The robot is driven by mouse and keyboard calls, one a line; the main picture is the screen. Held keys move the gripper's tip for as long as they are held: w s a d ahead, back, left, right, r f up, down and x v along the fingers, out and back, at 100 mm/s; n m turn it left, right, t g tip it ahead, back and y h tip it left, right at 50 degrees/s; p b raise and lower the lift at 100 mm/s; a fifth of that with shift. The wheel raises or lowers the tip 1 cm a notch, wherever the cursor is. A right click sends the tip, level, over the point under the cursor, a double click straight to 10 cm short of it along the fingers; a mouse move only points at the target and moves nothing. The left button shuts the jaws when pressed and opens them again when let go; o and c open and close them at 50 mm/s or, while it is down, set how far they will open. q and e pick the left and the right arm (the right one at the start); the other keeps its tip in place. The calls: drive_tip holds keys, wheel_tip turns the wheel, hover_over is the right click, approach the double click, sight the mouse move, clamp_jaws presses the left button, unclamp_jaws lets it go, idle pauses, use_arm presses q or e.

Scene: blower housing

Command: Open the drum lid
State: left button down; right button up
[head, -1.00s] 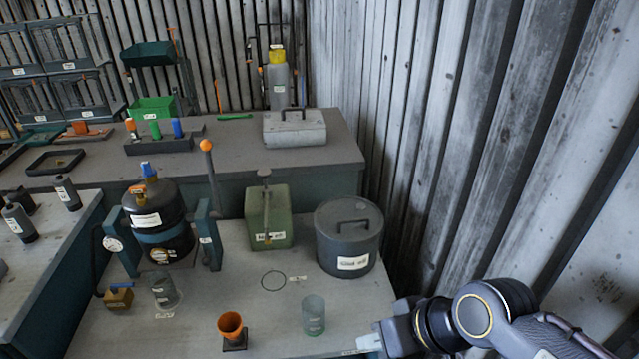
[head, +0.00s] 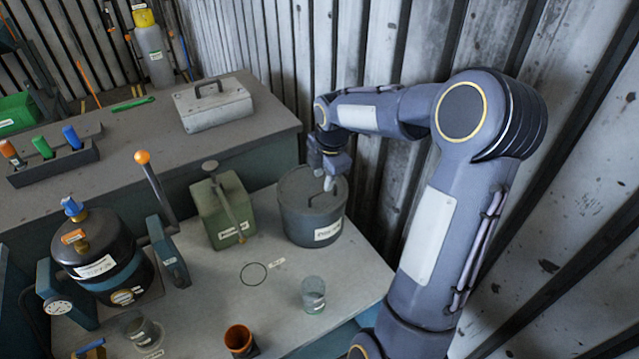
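The grey drum (head: 311,224) stands on the light bench top near the corrugated wall. Its round lid (head: 298,188) is on it, with a bar handle on top. My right gripper (head: 328,182) is over the lid at the handle, pointing down from the arm that reaches in from the right. The fingers hide part of the handle. I cannot tell whether they are closed on it. My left gripper is not in view.
A green canister (head: 222,212) stands left of the drum. A clear beaker (head: 313,294) and an orange cup (head: 239,339) are in front. A black vessel (head: 98,250) with an orange-knobbed lever is at left. A grey box (head: 213,107) sits on the raised bench behind.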

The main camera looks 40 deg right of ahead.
sight(321, 191)
drive_tip(key=shift+w+f, duration=0.25)
drive_tip(key=shift+f, duration=0.9)
drive_tip(key=shift+w+f, duration=0.25)
drive_tip(key=shift+f, duration=0.85)
drive_tip(key=shift+c, duration=0.4)
clamp_jaws()
